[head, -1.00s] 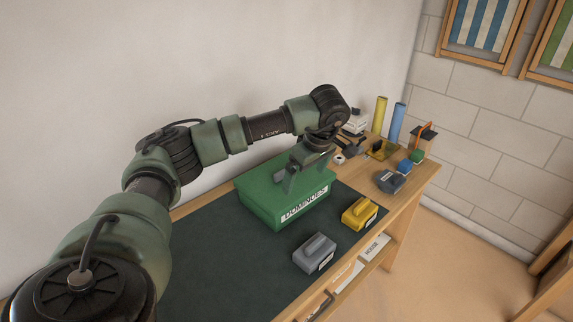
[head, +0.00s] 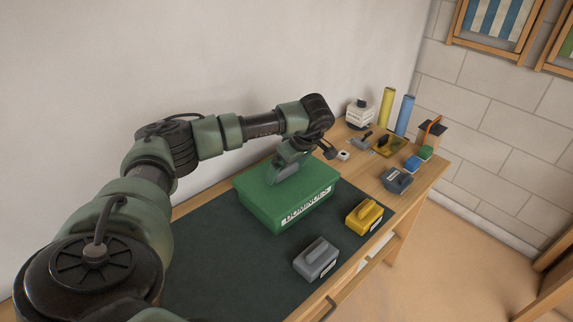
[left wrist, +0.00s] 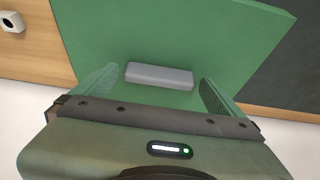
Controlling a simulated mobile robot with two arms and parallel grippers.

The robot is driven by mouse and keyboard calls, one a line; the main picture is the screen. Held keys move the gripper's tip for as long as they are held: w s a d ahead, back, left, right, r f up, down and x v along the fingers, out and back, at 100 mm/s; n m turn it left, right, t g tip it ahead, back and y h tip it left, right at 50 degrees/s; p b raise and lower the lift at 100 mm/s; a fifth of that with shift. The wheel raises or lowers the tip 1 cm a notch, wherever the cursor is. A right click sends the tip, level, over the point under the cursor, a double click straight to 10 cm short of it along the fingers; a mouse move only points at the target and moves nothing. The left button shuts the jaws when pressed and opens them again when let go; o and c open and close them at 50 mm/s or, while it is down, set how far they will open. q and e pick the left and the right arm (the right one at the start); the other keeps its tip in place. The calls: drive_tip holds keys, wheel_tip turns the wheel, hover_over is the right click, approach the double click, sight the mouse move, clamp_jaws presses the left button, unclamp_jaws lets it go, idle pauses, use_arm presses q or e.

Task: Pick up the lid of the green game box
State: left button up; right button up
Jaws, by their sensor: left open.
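The green game box (head: 268,215), with a white label reading DOMINOES, stands on a dark mat. Its flat green lid (head: 250,186) is on it. A grey bar-shaped handle (left wrist: 160,76) on the lid shows in the left wrist view. My left gripper (head: 284,178) points down over the lid, close to its top. In the left wrist view my left gripper (left wrist: 158,82) is open, with one finger on each side of the handle and gaps between. In the head view the gripper hides part of the lid. My right gripper is out of view.
A grey box (head: 316,260) and a yellow box (head: 363,215) stand in front on the mat (head: 225,265). A dark grey-blue box (head: 397,181), a yellow roll (head: 386,107), a blue roll (head: 404,116) and small items stand at the right. The wall is close behind.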

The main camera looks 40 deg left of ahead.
use_arm(q)
drive_tip(key=c, duration=1)
drive_tip(key=shift+c, duration=0.9)
drive_tip(key=shift+w+r, duration=0.1)
drive_tip(key=shift+r, duration=0.45)
wheel_tip(320, 180, up, 17)
wheel_tip(320, 180, up, 8)
drive_tip(key=p, duration=0.8)
hover_over(288, 170)
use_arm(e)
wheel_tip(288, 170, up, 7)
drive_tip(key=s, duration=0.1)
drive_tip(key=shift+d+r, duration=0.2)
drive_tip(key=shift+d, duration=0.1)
